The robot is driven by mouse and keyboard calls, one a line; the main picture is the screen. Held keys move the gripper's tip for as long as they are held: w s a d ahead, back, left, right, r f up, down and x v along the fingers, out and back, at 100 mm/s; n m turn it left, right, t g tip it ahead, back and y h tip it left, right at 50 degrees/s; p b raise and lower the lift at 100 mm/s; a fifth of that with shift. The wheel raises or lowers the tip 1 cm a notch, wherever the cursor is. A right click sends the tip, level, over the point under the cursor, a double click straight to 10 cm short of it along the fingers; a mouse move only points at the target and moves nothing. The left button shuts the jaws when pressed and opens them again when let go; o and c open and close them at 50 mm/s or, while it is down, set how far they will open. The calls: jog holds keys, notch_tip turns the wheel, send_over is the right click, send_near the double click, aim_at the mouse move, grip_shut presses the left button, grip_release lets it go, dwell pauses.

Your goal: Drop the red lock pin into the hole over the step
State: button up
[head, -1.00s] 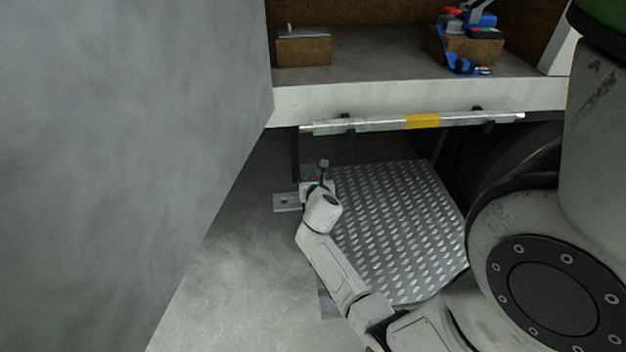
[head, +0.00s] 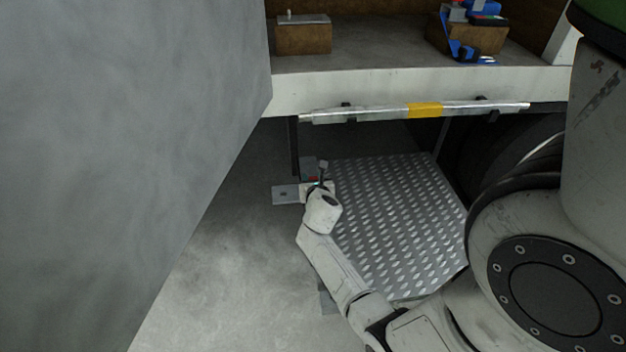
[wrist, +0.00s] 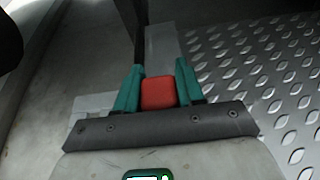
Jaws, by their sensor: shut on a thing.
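The red lock pin (wrist: 158,93) shows in the wrist view as a red block between the two green fingers of my gripper (wrist: 158,88). My gripper is shut on it. In the head view my gripper (head: 316,180) is at the upper left corner of the step (head: 395,220), a diamond-patterned metal plate. Only a small bit of red shows there. The pin's lower end is hidden, and I cannot make out the hole or whether the pin is in it.
A grey metal bracket plate (head: 286,194) lies just left of my gripper. A silver bar with a yellow band (head: 424,110) hangs under the truck bed edge (head: 420,88). A large grey panel (head: 120,150) fills the left. A dark wheel (head: 500,150) stands at right.

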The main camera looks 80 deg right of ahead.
jog(key=shift+f, duration=0.2)
jog(key=o, duration=1.3)
jog(key=shift+c, duration=0.2)
jog(key=p+v, duration=0.3)
jog(key=v, duration=0.7)
jog(key=shift+s+a+r, duration=0.2)
jog(key=shift+a, duration=0.1)
